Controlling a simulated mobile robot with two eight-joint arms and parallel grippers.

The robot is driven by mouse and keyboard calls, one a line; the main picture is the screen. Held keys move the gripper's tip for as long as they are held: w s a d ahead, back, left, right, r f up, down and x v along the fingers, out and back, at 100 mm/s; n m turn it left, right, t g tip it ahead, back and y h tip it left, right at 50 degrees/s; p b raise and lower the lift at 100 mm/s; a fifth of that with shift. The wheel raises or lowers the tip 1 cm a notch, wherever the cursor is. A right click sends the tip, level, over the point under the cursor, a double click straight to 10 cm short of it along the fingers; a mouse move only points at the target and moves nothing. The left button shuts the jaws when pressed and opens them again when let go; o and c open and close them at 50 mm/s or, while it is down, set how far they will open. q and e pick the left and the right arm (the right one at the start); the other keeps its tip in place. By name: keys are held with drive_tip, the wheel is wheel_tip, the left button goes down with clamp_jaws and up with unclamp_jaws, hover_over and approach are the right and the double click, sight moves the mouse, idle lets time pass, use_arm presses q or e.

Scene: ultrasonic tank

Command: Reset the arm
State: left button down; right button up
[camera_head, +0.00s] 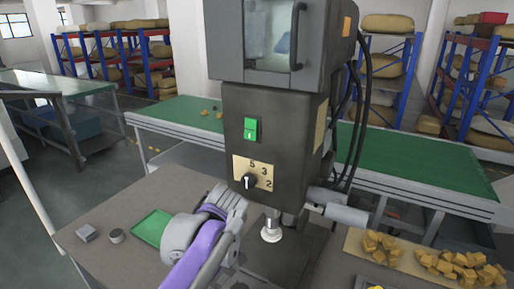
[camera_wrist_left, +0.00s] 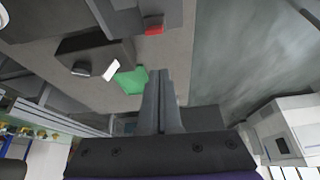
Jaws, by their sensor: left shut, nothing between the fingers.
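My left arm comes in at the bottom of the head view, with a purple link. My left gripper (camera_head: 228,197) is close in front of the grey machine (camera_head: 275,130), just below its dial (camera_head: 249,181); I cannot tell if it touches. In the left wrist view the two fingers (camera_wrist_left: 160,76) are together, with nothing between them. The machine has a green switch (camera_head: 250,129) above the dial. My right gripper is not in view.
A green tray (camera_head: 153,226), a small grey block (camera_head: 86,233) and a round grey piece (camera_head: 116,236) lie on the worktable's left. Several tan blocks (camera_head: 448,262) lie at right. Green-topped benches (camera_head: 430,170) and loaded racks stand behind.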

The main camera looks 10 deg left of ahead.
use_arm(q)
drive_tip(key=s+d+f+m+t+h, duration=0.1)
drive_tip(key=s+f+m+t+h, duration=0.2)
drive_tip(key=s+f+m, duration=0.9)
drive_tip(key=s+f+h, duration=0.1)
drive_tip(key=s, duration=0.3)
drive_tip(key=shift+d+f+m+t+h, duration=0.2)
drive_tip(key=shift+m+t+h, duration=0.1)
drive_tip(key=shift+t+h, duration=0.1)
drive_tip(key=shift+a, duration=0.1)
idle(0.3)
